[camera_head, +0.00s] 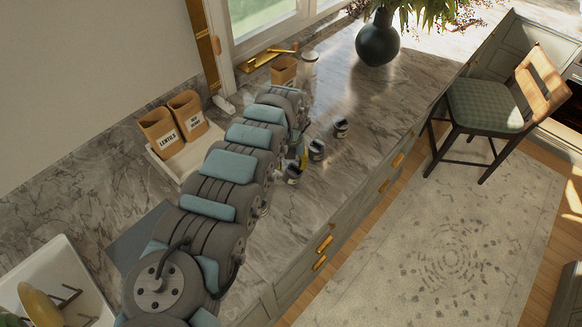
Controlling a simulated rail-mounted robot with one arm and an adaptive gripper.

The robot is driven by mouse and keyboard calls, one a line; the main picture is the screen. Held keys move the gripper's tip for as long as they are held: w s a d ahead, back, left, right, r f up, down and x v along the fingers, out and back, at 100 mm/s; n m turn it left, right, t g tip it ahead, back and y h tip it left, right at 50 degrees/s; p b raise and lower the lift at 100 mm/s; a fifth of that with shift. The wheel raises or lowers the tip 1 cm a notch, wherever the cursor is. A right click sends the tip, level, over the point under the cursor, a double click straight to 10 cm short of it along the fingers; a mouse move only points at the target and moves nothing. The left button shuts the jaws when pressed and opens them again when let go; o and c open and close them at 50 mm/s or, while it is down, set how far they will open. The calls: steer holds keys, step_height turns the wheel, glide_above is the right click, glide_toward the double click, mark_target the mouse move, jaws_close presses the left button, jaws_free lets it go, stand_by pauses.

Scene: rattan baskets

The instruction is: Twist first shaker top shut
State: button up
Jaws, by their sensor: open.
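Three small shakers with dark bands stand upright in a row on the marble counter: a near one (292,176), a middle one (316,151) and a far one (341,128). Which is the first cannot be told, and whether their tops are shut is too small to see. My arm reaches along the counter from the lower left and bends down near the shakers. My gripper (301,157) shows only as a small part, just above and beside the near shaker. It is open; its fingertips are mostly hidden, and I cannot tell whether it touches the shaker.
Two labelled tan canisters (172,122) stand in a white tray left of my arm. Another tan container (284,71) and a pale jar (309,64) stand behind. A dark vase (377,40) is at the back. The counter right of the shakers is clear to its edge.

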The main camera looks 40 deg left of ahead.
steer(key=shift+s+r+p, duration=0.1)
steer(key=shift+r+p, duration=2.55)
steer(key=shift+r, duration=0.85)
steer(key=shift+f, duration=0.1)
